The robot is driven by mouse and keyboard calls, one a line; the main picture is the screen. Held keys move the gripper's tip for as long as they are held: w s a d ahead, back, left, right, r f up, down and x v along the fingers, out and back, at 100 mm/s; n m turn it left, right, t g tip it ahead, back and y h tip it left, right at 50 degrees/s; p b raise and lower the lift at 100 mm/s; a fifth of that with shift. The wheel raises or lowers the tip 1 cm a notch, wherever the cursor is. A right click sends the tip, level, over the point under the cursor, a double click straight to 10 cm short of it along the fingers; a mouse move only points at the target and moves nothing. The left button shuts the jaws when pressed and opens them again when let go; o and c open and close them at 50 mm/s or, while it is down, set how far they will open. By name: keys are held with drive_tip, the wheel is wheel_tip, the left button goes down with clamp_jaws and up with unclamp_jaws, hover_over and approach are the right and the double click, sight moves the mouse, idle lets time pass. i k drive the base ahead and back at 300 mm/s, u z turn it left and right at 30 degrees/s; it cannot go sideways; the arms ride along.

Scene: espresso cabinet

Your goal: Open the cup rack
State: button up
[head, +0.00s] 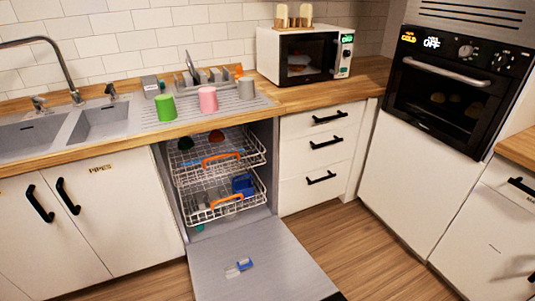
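The open dishwasher under the counter holds two wire racks. The upper rack (186,178), which I take to be the cup rack, has an orange handle (221,159) at its front. A few dark and reddish round items lie in it. The lower rack (196,216) has its own orange handle (227,201) and holds a blue item (242,184) and some others too small to tell. I cannot tell how far either rack stands out of the opening. My gripper is not in view.
The dishwasher door (258,262) lies folded down in front, with a small blue and white item (238,267) on it. Green (166,107), pink (208,99) and grey (246,88) cups stand on the counter drainer. Drawers (317,153) stand to the right, with free floor (372,259) before them.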

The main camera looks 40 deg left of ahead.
sight(215, 157)
drive_tip(key=z, duration=1.45)
drive_tip(key=k, duration=2.3)
drive_tip(key=u, duration=2.3)
drive_tip(key=i, duration=0.65)
